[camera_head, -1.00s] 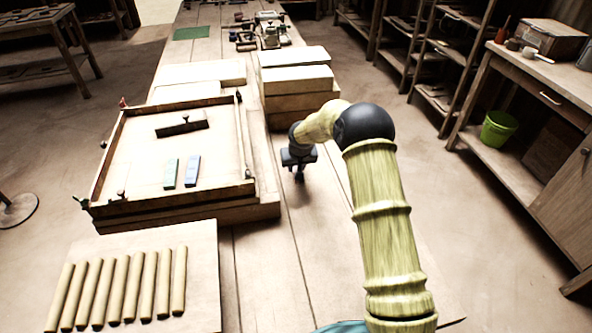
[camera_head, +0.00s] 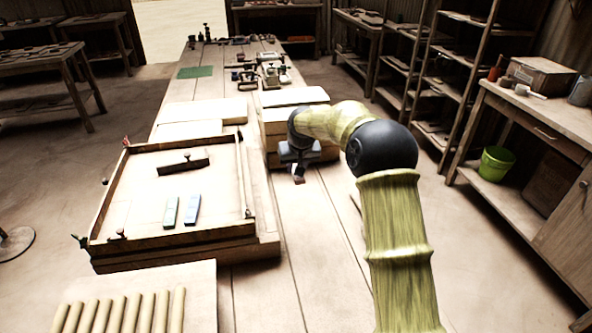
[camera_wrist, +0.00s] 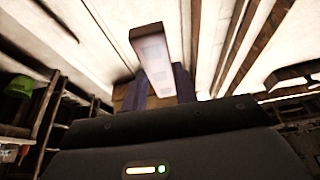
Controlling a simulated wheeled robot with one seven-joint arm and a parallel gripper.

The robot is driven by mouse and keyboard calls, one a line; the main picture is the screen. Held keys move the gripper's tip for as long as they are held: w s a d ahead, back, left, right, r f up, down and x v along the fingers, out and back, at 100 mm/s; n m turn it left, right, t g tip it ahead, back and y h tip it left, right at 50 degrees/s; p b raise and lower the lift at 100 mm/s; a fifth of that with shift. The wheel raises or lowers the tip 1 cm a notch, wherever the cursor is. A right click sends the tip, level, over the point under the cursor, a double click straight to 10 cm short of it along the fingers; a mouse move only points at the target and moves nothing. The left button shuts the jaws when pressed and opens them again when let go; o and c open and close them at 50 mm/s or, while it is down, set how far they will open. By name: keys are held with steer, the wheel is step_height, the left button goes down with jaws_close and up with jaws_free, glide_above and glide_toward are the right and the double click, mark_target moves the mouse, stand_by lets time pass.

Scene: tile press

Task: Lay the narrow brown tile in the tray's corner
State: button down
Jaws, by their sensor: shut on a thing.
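The narrow brown tile (camera_head: 299,178) hangs below my gripper (camera_head: 298,166) in the head view. In the wrist view the tile (camera_wrist: 152,56) sticks out from between the dark fingers (camera_wrist: 158,88), with a brown side and a pale, washed-out face. My gripper is shut on it. It is held right of the tray, in front of the stacked boards. The tray (camera_head: 175,241) is a low wooden frame with raised rims. A blue tile (camera_head: 192,210) and a pale green tile (camera_head: 171,212) lie inside it. A dark bar with a knob (camera_head: 183,166) lies farther back in it.
Stacked boards (camera_head: 300,114) stand just behind my gripper. Lower pale boards (camera_head: 190,114) lie behind the tray. A board with several round rods (camera_head: 120,312) is in front. Tools (camera_head: 262,72) and a green mat (camera_head: 196,72) lie farther back. The planks right of the tray are bare.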

stand_by(0.4)
steer(key=shift+s+d+f+p, duration=0.25)
steer(key=shift+d+f+p, duration=0.15)
steer(key=shift+p, duration=0.2)
steer(key=s+d+f+m+p, duration=0.1)
steer(key=s+d+f+p, duration=0.2)
steer(key=s+d+p, duration=0.3)
steer(key=s+d+f+m+h+p, duration=0.1)
steer(key=s+d+f+p, duration=0.3)
steer(key=s, duration=0.7)
steer(key=d+p, duration=0.2)
steer(key=d, duration=0.1)
steer(key=shift+s+d, duration=0.25)
steer(key=shift+s, duration=0.05)
steer(key=p+v, duration=1.2)
steer(key=p, duration=0.5)
steer(key=shift+r, duration=0.2)
steer(key=shift+w, duration=0.1)
